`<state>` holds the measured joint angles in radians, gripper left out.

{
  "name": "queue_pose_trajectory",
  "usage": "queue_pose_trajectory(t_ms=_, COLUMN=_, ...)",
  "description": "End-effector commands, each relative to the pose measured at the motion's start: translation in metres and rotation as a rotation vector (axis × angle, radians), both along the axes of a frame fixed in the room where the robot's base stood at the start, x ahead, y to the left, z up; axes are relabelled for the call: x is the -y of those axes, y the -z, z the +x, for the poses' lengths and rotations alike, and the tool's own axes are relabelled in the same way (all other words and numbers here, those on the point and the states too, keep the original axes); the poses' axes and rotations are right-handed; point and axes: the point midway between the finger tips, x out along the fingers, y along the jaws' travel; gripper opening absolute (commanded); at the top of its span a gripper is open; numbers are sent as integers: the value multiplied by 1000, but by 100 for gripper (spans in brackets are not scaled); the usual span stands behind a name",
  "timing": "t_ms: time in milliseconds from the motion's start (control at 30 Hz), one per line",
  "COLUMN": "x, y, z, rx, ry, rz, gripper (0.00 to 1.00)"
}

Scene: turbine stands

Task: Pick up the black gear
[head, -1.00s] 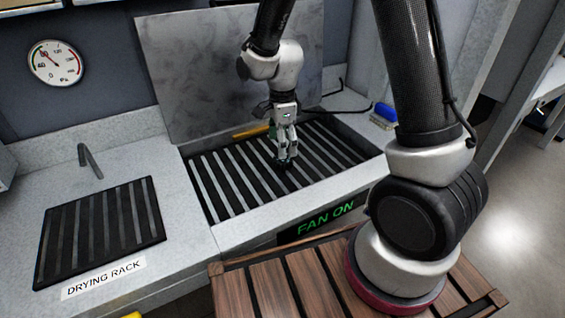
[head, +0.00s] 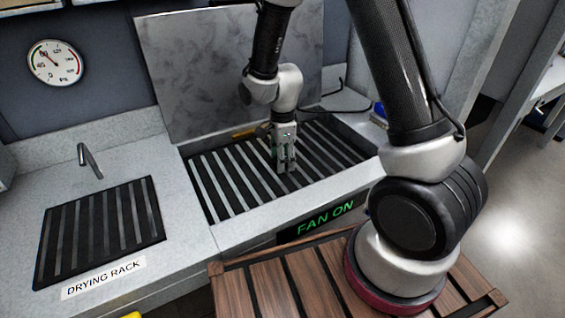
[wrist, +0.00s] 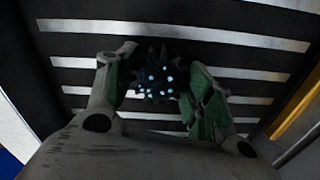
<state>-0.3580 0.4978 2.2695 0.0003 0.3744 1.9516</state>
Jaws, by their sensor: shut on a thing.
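The black gear (wrist: 157,80) shows in the wrist view as a dark, toothed disc with several small bright spots on its face. It is between the green-padded fingers of my gripper (wrist: 160,92), which is shut on it. In the head view my gripper (head: 287,168) points down at the slatted grate (head: 222,184), right of its middle. The gear cannot be made out there, hidden by the fingers or lost against the dark gaps. I cannot tell whether it touches the slats.
A grey panel (head: 190,75) stands behind the grate. A yellow object (head: 243,132) lies at the grate's back edge, and a blue object (head: 379,110) is partly hidden behind my arm. The drying rack (head: 100,228) at left is empty, with a tap (head: 88,158) behind it.

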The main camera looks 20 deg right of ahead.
Motion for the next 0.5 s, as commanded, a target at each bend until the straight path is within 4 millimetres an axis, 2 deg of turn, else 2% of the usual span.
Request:
queue_pose_trajectory(t_ms=267, x=0, y=-2, z=1, rx=2, ry=0, rz=1, gripper=9)
queue_pose_trajectory(t_ms=367, x=0, y=-12, z=1, rx=4, ry=0, rz=2, gripper=9)
queue_pose_trajectory(t_ms=500, x=-1, y=-40, z=2, rx=7, ry=0, rz=3, gripper=9)
